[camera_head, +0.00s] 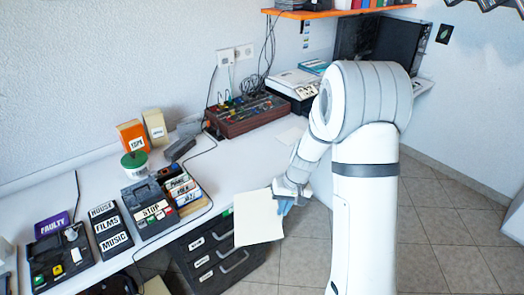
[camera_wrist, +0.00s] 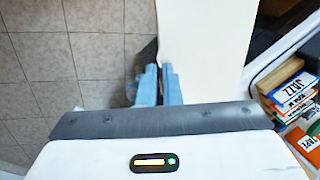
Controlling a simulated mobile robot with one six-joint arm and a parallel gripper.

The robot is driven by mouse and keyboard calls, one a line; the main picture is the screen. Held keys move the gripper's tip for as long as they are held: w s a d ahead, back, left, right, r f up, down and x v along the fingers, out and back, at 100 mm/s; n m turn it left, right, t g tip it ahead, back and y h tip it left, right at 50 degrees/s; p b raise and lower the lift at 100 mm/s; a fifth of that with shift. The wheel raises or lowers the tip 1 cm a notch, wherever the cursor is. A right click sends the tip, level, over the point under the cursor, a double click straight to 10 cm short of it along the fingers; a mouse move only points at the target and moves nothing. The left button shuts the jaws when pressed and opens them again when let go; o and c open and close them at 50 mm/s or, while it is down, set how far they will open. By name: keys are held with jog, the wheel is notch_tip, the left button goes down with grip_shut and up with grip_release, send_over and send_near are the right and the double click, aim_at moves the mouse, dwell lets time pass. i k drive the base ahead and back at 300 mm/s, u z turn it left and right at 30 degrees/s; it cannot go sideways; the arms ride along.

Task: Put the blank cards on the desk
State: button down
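A blank cream card (camera_head: 258,219) hangs at the desk's front edge, in front of the dark drawers. Whether it is one card or a stack, I cannot tell. My gripper (camera_head: 284,204) is at the card's right edge and appears shut on it. In the wrist view, the card (camera_wrist: 205,40) extends away from my blue fingers (camera_wrist: 159,88), which are close together at its edge. The white desk (camera_head: 232,165) runs along the wall, with its front edge behind the card.
Labelled cases (camera_wrist: 292,100) and a STOP box (camera_head: 152,212) stand left of the card. A control box with knobs (camera_head: 248,115) sits at the back. A pale sheet (camera_head: 291,135) lies on the desk. The desk's middle is mostly clear. Dark drawers (camera_head: 212,252) stand below.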

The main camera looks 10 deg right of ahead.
aim_at(234, 166)
jog(key=u, duration=0.05)
jog(key=i, duration=0.95)
jog(key=z, duration=0.1)
